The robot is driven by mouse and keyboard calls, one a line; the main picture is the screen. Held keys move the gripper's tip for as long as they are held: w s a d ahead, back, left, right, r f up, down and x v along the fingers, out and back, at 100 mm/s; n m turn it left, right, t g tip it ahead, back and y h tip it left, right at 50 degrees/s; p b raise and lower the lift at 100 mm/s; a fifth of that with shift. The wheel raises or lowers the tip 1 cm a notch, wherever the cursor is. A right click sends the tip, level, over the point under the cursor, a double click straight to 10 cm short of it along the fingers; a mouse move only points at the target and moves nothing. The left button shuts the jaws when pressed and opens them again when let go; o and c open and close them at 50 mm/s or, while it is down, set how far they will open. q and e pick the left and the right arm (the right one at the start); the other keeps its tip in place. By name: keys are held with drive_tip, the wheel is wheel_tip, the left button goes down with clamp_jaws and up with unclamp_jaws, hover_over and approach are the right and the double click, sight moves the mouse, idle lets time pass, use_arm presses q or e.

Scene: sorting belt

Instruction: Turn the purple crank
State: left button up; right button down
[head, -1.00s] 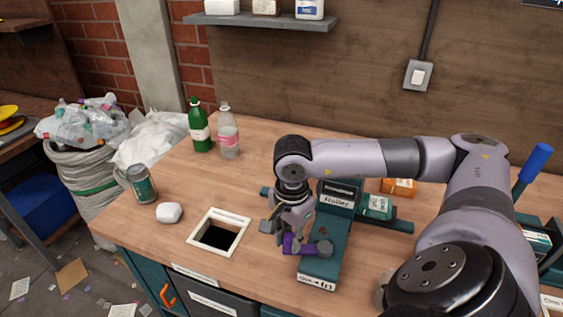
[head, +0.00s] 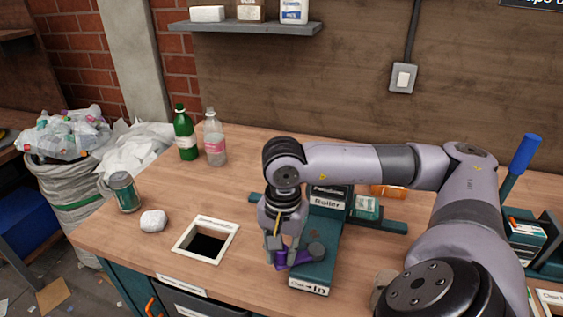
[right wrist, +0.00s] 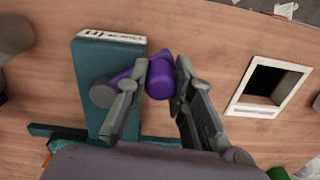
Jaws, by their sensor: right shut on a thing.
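The purple crank (head: 300,257) sits on the teal roller machine (head: 318,262), with a grey hub at its pivot. In the head view its handle end points left of the hub. In the right wrist view the purple knob (right wrist: 160,80) lies between my two fingers. My right gripper (head: 281,258) is shut on this knob, beside the machine and just above the table. The fingers partly hide the crank arm in both views. My left gripper is in neither view.
A white-framed square hole (head: 178,248) is in the table left of the crank. A white lump (head: 153,221), a can (head: 124,192) and two bottles (head: 185,135) stand farther left. A blue-handled lever (head: 524,155) is at right. The table behind my right arm is mostly clear.

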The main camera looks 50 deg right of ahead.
drive_tip(key=shift+s+a+f, duration=0.1)
drive_tip(key=shift+s, duration=0.15)
drive_tip(key=c, duration=1.7)
unclamp_jaws()
drive_tip(key=shift+o, duration=1.2)
drive_tip(key=shift+s, duration=0.1)
drive_tip(key=shift+o, duration=0.5)
wheel_tip(320, 180, up, 12)
